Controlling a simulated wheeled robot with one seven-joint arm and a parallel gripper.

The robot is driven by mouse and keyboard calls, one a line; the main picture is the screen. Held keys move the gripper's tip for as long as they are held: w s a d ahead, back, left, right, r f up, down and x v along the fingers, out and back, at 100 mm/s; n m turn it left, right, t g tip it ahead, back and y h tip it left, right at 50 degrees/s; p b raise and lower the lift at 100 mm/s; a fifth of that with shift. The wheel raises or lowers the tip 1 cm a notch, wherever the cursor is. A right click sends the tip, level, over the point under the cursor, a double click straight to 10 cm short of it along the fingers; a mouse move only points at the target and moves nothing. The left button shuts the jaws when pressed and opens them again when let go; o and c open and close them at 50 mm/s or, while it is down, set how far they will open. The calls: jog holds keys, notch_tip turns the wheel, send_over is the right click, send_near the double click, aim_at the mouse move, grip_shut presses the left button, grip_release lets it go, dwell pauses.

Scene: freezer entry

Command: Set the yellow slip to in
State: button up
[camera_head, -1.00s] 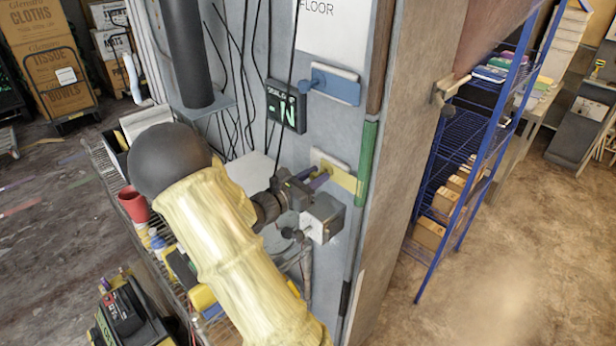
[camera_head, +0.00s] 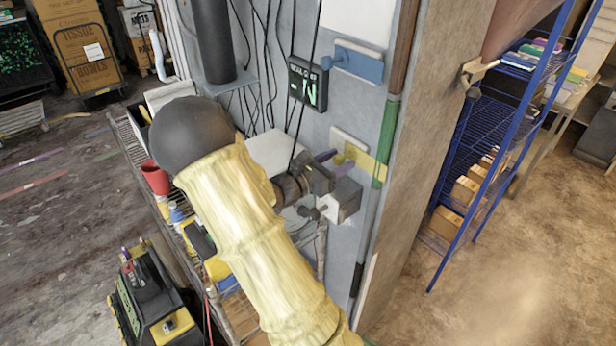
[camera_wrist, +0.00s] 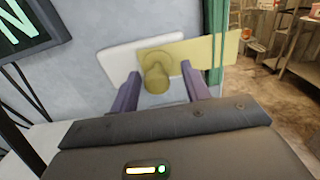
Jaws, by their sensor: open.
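The yellow slip (camera_head: 375,164) is a flat yellow plate on the grey wall panel, over a white backing plate (camera_wrist: 118,62). In the wrist view the slip (camera_wrist: 210,50) sticks out to the right past the backing plate and overlaps the backing plate at its left part. A round yellow knob (camera_wrist: 158,75) stands out from the slip. My gripper (camera_wrist: 160,72) is open, with one purple finger on each side of the knob and a small visible gap. In the head view my gripper (camera_head: 334,162) is at the slip and partly hides it.
A blue slip (camera_head: 358,66) on a white plate is above. A dark display (camera_head: 307,84) with green letters is at upper left. A green sleeve on a pole (camera_head: 387,132) stands just right of the yellow slip. A blue shelf rack (camera_head: 470,170) is further right.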

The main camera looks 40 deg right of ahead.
jog(key=s+a+b, duration=0.1)
jog(key=a+b, duration=0.3)
jog(key=a, duration=1.2)
jog(key=shift+s+a, duration=0.2)
jog(key=s+a+f+m+g+y, duration=0.2)
jog(key=s+f+m+g+y, duration=0.2)
jog(key=s+f+m+y, duration=0.55)
jog(key=w+a+f+m+t+y, duration=0.1)
jog(key=a+m+t+y, duration=0.4)
jog(key=a+m+y, duration=0.3)
jog(key=a+m, duration=0.1)
jog(key=a, duration=0.1)
jog(key=shift+a, duration=0.3)
jog(key=shift+w+f+m+y, duration=0.1)
jog(key=shift+m+y, duration=0.15)
